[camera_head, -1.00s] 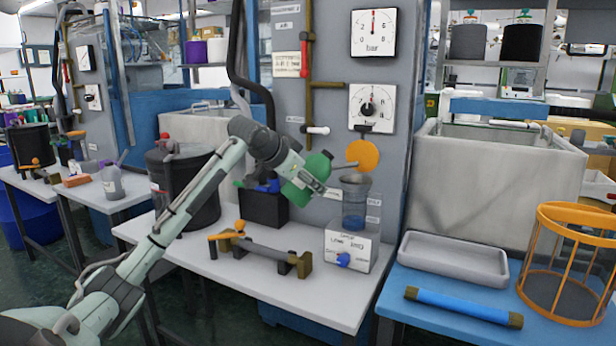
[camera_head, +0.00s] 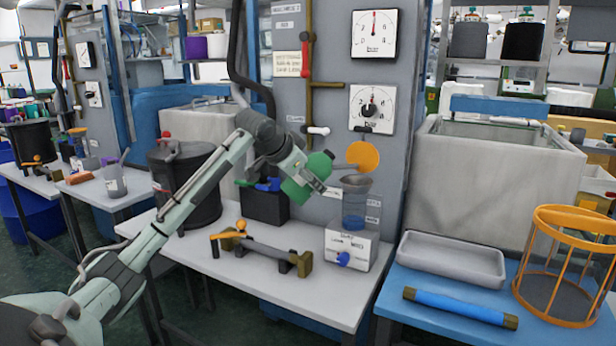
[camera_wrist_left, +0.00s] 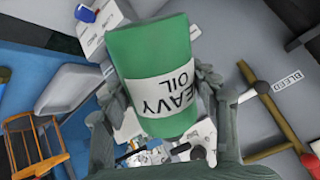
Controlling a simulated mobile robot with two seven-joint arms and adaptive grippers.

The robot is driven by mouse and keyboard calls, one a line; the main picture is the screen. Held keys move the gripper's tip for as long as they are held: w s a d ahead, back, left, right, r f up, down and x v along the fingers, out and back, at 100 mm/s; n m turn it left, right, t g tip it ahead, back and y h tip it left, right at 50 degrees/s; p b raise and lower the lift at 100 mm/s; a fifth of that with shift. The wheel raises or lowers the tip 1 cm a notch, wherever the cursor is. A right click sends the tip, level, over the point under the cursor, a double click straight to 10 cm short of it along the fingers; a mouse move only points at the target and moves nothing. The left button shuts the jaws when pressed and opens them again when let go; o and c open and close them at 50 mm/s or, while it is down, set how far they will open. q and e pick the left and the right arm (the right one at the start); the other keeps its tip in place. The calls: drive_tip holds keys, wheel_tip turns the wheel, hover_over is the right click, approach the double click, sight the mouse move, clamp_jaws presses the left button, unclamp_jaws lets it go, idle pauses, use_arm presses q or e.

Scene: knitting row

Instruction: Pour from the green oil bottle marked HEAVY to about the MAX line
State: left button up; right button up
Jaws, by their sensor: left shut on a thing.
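The green oil bottle (camera_head: 321,164) is in my left gripper (camera_head: 309,180), held in the air up and left of the clear cup. In the left wrist view the bottle (camera_wrist_left: 150,50) sits between the two fingers of my left gripper (camera_wrist_left: 160,100), with a white label reading HEAVY OIL. The bottle looks tilted; its mouth is not clear to me. The clear cup (camera_head: 355,200) has a flared top and blue liquid low in it. The MAX line is too small to read. My right gripper is out of view.
An orange disc (camera_head: 363,156) sits just above the cup, in front of the grey panel with gauges (camera_head: 374,34). A black box (camera_head: 262,206) and a bar on brackets (camera_head: 262,250) are on the table (camera_head: 220,275). A grey tray (camera_head: 452,259) lies right.

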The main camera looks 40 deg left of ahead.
use_arm(q)
drive_tip(key=shift+r, duration=0.3)
drive_tip(key=shift+r, duration=0.1)
drive_tip(key=shift+r+g, duration=0.4)
drive_tip(key=shift+r+g+y, duration=0.3)
drive_tip(key=shift+r+g, duration=0.15)
drive_tip(key=shift+g, duration=0.05)
idle(6.7)
